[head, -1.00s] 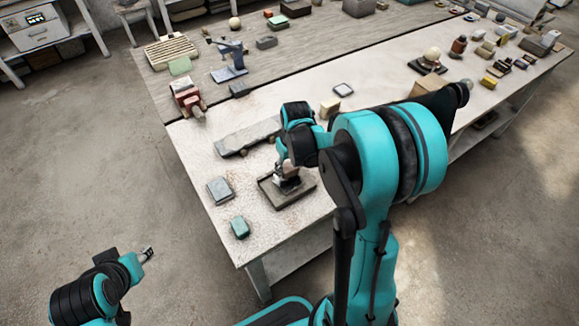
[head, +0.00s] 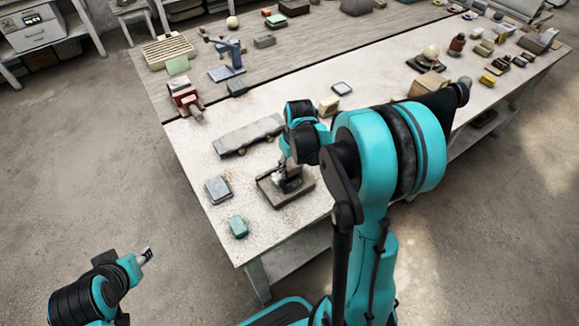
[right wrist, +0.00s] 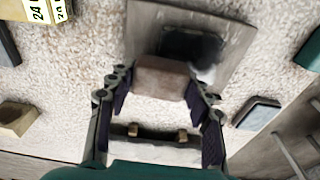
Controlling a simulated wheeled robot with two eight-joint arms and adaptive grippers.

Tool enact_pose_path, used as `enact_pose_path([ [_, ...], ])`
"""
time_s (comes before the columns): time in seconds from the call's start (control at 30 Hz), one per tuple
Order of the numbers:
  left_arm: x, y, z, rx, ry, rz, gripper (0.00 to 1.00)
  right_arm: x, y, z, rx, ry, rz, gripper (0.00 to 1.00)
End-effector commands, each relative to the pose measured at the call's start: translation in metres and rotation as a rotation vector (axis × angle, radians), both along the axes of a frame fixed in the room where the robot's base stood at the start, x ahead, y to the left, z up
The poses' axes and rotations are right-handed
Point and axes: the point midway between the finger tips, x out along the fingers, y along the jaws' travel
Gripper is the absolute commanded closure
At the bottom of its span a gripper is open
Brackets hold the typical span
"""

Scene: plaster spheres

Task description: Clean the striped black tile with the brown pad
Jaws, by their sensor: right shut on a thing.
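My right gripper (head: 284,178) is lowered over a shallow dark grey tray (head: 268,194) near the front of the table. In the right wrist view its fingers (right wrist: 160,92) are shut on a brown pad (right wrist: 160,78), a rounded block. Just beyond the pad lies a black tile (right wrist: 190,44) on the tray (right wrist: 143,28). The pad hides the tile's near edge; I cannot tell whether they touch. A whitish patch shows at the tile's right side; stripes are not clear. My left gripper (head: 147,254) is off the table at lower left, too small to read.
A grey box-like block (head: 217,189) and a teal block (head: 238,227) lie left of the tray. A long grey slab (head: 247,135) lies behind it. A tan block (head: 329,106) and a small dark-framed square (head: 341,88) are farther back.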

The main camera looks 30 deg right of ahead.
Motion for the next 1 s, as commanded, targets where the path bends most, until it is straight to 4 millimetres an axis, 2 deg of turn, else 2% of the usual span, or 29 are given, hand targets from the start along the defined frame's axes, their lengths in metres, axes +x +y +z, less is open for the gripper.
enact_pose_path([
  [0.17,0.000,0.000,-0.001,0.000,0.000,0.000,0.60,0.000,-0.001,-0.001,0.000,0.000,0.001,0.82],
  [0.8,0.000,0.000,-0.004,0.000,0.000,0.000,0.60,-0.002,0.033,-0.002,0.001,0.000,0.001,0.82],
  [1.0,0.000,0.000,-0.004,0.000,0.000,0.000,0.60,-0.001,0.028,-0.002,0.001,0.001,-0.001,0.82],
])
